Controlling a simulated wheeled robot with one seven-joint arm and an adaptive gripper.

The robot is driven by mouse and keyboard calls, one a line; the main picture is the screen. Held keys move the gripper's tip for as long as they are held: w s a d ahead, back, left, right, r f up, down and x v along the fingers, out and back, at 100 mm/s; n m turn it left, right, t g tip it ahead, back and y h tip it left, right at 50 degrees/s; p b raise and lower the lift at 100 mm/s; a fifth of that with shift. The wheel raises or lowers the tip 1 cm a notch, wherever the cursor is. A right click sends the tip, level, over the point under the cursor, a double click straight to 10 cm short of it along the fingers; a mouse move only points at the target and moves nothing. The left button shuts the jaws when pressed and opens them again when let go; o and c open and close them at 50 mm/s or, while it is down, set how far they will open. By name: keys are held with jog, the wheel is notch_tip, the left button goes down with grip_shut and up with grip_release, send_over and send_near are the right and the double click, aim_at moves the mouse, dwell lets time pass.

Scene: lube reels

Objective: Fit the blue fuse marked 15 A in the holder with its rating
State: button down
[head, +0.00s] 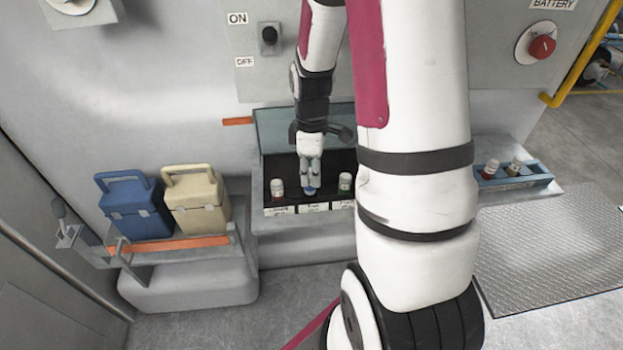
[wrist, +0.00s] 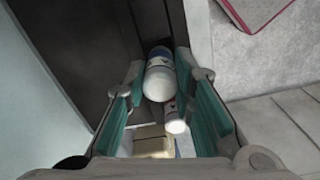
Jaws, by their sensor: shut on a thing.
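My gripper (head: 311,183) points down over the middle of the open fuse box (head: 257,215) and is shut on the blue fuse (head: 310,191). In the wrist view, the fuse (wrist: 160,78), white with a blue band, lies between the teal finger pads (wrist: 160,92). The fuse is above or at the middle place, behind the middle label (head: 313,207); I cannot tell whether its lower end is seated. The rating print is too small to read.
A red-based fuse (head: 277,187) stands left of my gripper, a green-marked one (head: 345,182) right. A blue tray (head: 520,181) with more fuses is at right. Blue (head: 135,208) and cream (head: 196,203) cases sit on the left shelf.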

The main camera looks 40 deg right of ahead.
notch_tip(320, 180, down, 3)
jog(key=shift+r, duration=0.15)
jog(key=c, duration=1.4)
grip_release()
jog(key=shift+o, duration=0.2)
jog(key=shift+r, duration=0.15)
